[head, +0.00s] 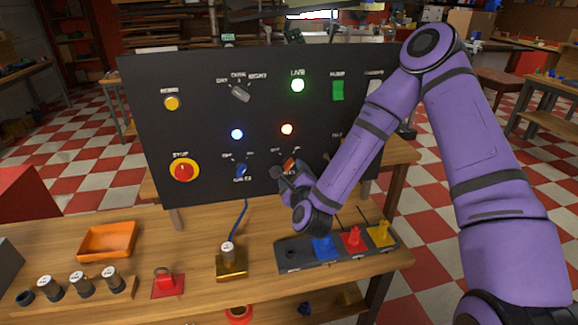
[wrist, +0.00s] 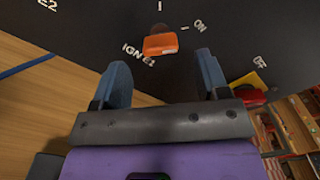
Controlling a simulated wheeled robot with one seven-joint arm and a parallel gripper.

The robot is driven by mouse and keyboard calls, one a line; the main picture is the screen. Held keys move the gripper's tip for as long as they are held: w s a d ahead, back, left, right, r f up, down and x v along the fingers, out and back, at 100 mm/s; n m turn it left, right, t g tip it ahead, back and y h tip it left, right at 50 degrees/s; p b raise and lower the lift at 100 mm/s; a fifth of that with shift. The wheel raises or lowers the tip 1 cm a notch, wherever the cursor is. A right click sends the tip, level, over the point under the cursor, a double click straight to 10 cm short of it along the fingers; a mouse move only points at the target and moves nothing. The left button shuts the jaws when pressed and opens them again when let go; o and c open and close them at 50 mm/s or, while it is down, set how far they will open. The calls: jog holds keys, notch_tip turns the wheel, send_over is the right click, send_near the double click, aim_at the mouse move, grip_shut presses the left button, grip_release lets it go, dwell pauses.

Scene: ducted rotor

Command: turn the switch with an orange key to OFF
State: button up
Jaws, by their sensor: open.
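The orange key (head: 289,165) sits in its switch on the lower middle of the black panel (head: 200,120). In the wrist view the orange key (wrist: 160,44) is just ahead of the gap between my fingers, apart from both. "ON" and "OFF" lettering shows to its right there, and a label reading roughly "IGN E1" is beside it. I cannot tell for certain which mark the key points to. My gripper (wrist: 162,75) is open and empty. In the head view my gripper (head: 284,178) is close to the panel by the key and partly hides the switch's lower part.
A blue-key switch (head: 241,171) is to the left, with a red stop button (head: 184,170) further left. Blue (head: 237,134) and orange (head: 287,129) lamps are lit above. A rack of blue, red and yellow pieces (head: 291,254) stands on the bench below my arm.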

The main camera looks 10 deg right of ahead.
aim_at(290, 167)
jog(key=shift+w, duration=2.65)
jog(key=shift+c, duration=0.5)
jog(key=c, duration=0.8)
